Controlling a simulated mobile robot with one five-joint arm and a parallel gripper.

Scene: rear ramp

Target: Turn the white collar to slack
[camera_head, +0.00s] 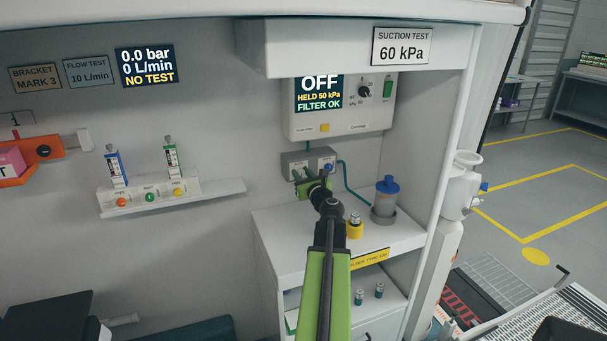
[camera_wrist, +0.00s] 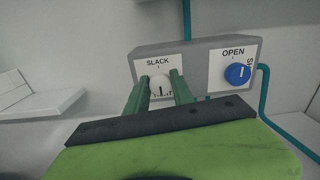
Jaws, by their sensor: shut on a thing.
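The white collar (camera_wrist: 161,87) sits on a grey wall block under a label reading SLACK, seen in the wrist view. My gripper (camera_wrist: 160,88) is shut on it, with one green finger on each side. The fingers hide part of the collar and any lettering beside it. A dark mark shows on the collar's face, but I cannot tell exactly which way it points. In the head view the grey block (camera_head: 290,163) is on the back wall below the suction unit, and my gripper (camera_head: 309,178) reaches it and hides the collar.
A blue knob (camera_wrist: 238,74) under an OPEN label sits right of the collar on the same block. A teal hose (camera_head: 345,182) runs down to a blue-lidded jar (camera_head: 385,200). A yellow-based canister (camera_head: 355,226) stands on the shelf. The suction unit's screen (camera_head: 319,93) reads OFF, HELD 50 kPa.

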